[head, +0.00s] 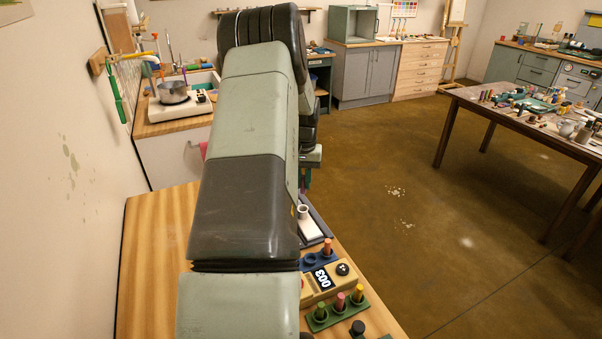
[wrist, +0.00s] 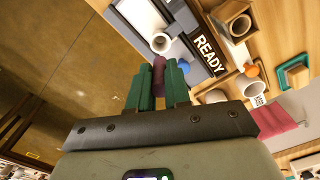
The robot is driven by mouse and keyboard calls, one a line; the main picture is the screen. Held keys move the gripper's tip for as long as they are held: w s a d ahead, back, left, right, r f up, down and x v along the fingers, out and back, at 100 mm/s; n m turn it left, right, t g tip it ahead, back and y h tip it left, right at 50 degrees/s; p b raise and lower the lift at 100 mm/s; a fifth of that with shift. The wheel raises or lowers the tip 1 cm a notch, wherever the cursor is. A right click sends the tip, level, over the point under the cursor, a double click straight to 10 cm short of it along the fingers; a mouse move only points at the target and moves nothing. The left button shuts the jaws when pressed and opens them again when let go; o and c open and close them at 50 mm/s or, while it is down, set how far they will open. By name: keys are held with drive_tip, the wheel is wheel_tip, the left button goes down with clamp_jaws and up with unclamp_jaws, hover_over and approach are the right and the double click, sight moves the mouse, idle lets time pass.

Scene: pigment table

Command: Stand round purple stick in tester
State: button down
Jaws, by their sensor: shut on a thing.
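My gripper (wrist: 158,86) has green fingers, shut on the round purple stick (wrist: 159,77) in the wrist view. The stick's purple end shows between and slightly beyond the fingertips. A white cup-shaped holder (wrist: 162,44) on a dark grey device with a READY display (wrist: 207,52), which looks like the tester, lies just beyond the fingertips. The stick is near the holder but I cannot tell the height between them. In the head view my arm hides most of the gripper and the stick; a white holder (head: 303,212) shows on a grey tray beside the arm.
In the head view a yellow box reading 003 (head: 320,283) and a green rack (head: 337,312) with several coloured sticks stand at the table's right edge. In the wrist view, a wooden box (wrist: 232,20), a white mug (wrist: 251,88) and a green square tray (wrist: 293,74) lie to the right.

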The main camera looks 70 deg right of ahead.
drive_tip(key=shift+f, duration=4.8)
drive_tip(key=c, duration=1.1)
unclamp_jaws()
drive_tip(key=shift+w+a, duration=0.1)
drive_tip(key=shift+o, duration=0.5)
wheel_tip(320, 180, up, 12)
drive_tip(key=shift+r, duration=0.15)
